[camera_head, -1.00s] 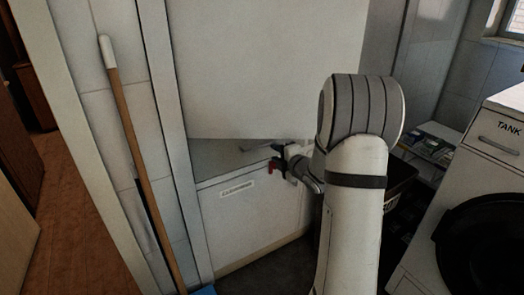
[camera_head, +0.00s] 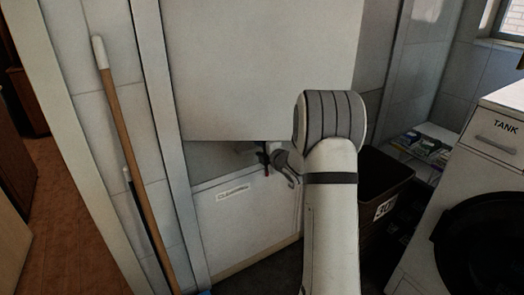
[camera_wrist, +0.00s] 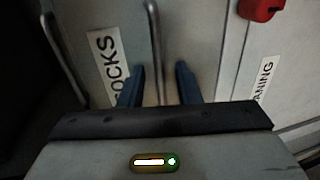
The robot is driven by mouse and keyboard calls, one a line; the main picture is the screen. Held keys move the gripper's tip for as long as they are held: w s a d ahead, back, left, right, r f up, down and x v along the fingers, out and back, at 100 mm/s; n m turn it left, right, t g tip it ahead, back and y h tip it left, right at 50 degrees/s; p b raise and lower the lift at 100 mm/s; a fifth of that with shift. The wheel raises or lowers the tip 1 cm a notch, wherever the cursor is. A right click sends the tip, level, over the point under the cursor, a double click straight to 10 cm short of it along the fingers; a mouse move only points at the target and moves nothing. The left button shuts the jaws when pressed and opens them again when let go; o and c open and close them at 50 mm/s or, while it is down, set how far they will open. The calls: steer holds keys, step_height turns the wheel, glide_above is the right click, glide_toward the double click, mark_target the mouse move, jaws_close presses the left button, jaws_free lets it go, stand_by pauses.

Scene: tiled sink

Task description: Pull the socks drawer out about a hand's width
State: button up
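The socks drawer (camera_wrist: 205,40) shows in the wrist view as a pale front with a "SOCKS" label (camera_wrist: 105,65) turned on its side. Its long metal bar handle (camera_wrist: 153,45) runs down the middle of that view. My gripper (camera_wrist: 160,78) is open, with its two dark blue fingers on either side of the handle and gaps to it. In the head view my gripper (camera_head: 268,160) is small and dark, at the cabinet below a large white panel. The socks label and handle cannot be made out there.
A drawer front with a "CLEANING" label (camera_head: 233,192) lies below the gripper. A large white panel (camera_head: 265,65) hangs above it. A dark bin (camera_head: 385,180) stands right of my arm. A wooden-handled pole (camera_head: 125,135) leans at left. A red part (camera_wrist: 262,8) shows beside the drawer.

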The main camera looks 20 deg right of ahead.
jaws_close()
stand_by(0.5)
